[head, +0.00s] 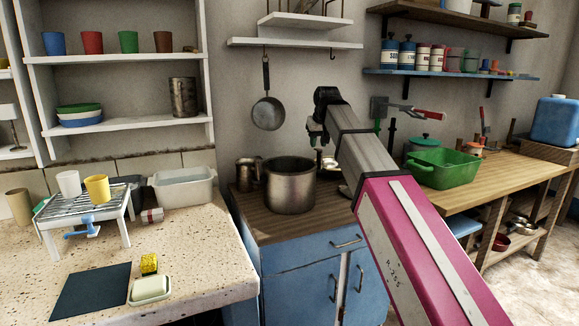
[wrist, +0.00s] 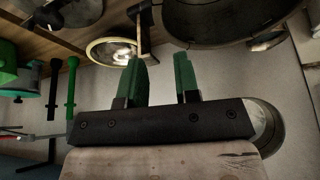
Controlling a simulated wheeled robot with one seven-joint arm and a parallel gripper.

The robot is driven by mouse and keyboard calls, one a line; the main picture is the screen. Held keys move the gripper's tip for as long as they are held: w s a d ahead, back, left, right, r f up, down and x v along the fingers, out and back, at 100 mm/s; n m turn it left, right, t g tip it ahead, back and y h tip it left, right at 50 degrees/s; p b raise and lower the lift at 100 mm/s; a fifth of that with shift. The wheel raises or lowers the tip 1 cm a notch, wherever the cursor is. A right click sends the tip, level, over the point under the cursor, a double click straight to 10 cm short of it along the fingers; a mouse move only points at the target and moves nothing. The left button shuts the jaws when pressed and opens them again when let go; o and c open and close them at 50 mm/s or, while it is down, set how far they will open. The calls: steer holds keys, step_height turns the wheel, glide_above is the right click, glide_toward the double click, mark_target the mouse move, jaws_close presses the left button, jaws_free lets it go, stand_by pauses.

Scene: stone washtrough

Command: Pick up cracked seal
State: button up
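I cannot pick out the cracked seal for certain. In the wrist view, a round piece with a pale tan rim (wrist: 97,43) and a whitish middle lies just beyond my fingertips, up and left of them; I cannot tell whether it bears the seal. My gripper (wrist: 157,68) has two green fingers apart with nothing between them. In the head view my gripper (head: 314,131) is at the end of the raised arm, above and behind the metal pot's right side, and is mostly hidden by my arm.
A large metal pot (head: 290,185) stands on the wooden top of the blue cabinet (head: 300,280); its dark round underside or rim (wrist: 230,20) looms close in the wrist view. A metal jug (head: 248,174) stands left of it. A green tub (head: 442,168) sits on the bench at right.

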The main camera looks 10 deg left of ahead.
mark_target(316, 163)
steer(key=x, duration=0.8)
steer(key=shift+d+f, duration=0.2)
steer(key=shift+c, duration=0.4)
jaws_close()
